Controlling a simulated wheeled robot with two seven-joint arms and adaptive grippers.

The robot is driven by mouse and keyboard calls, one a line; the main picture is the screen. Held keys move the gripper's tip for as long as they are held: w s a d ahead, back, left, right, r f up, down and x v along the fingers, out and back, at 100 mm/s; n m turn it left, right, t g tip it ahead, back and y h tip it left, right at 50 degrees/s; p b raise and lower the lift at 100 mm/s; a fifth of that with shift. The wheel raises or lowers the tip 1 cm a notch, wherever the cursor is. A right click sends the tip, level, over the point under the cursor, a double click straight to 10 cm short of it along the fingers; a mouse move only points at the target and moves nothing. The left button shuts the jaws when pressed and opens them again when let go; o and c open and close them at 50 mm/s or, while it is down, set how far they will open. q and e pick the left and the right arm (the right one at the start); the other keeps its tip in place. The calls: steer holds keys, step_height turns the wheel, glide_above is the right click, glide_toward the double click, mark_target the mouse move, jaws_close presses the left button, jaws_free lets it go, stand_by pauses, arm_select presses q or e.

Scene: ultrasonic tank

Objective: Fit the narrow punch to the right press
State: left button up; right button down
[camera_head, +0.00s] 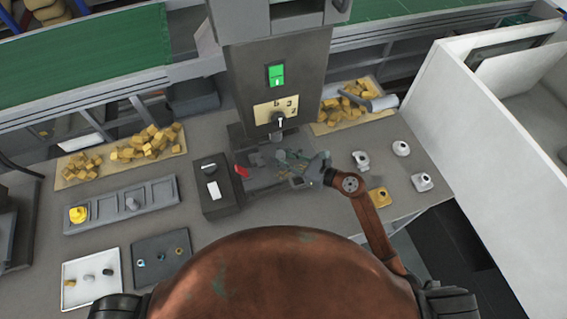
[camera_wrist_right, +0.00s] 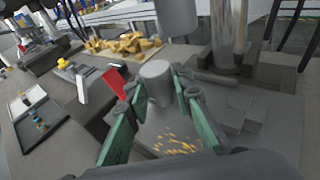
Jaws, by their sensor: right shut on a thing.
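The press (camera_head: 277,90) stands at the middle of the bench, with a green button and a dial plate on its column. My right gripper (camera_head: 295,160) is over the press bed, low in front of the column. In the wrist view its green fingers (camera_wrist_right: 157,100) are shut on a plain grey cylinder (camera_wrist_right: 157,76), upright between the fingertips; I cannot tell for sure that it is the narrow punch. A grey cylindrical ram (camera_wrist_right: 178,14) hangs above and slightly right of it. The cylinder is hard to make out in the head view. My left gripper is not in view.
A slotted grey rack (camera_head: 160,193) holds a yellow piece (camera_head: 78,214) and a grey piece (camera_head: 132,204). A white tray (camera_head: 92,299) and a dark tray (camera_head: 160,240) hold small parts. A control box (camera_head: 213,186) stands left of the bed. Yellow chips (camera_wrist_right: 170,145) lie on the bed.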

steer(key=shift+w+a+r+b, duration=0.1)
steer(key=shift+w+a+b, duration=0.2)
steer(key=shift+w, duration=0.6)
steer(key=shift+w+a+f+b, duration=0.1)
steer(key=shift+w+a+b, duration=0.15)
steer(key=shift+w, duration=0.65)
steer(key=shift+w+a+r+b, duration=0.1)
steer(key=shift+w+a+b, duration=0.15)
steer(key=shift+w, duration=0.65)
steer(key=shift+s+r+p, duration=0.1)
steer(key=shift+r+p, duration=0.25)
steer(key=shift+r, duration=0.25)
steer(key=c, duration=1.6)
jaws_free()
steer(key=shift+o, duration=0.3)
steer(key=shift+f, duration=0.1)
steer(key=o, duration=0.5)
steer(key=shift+d, duration=0.1)
steer(key=v, duration=0.9)
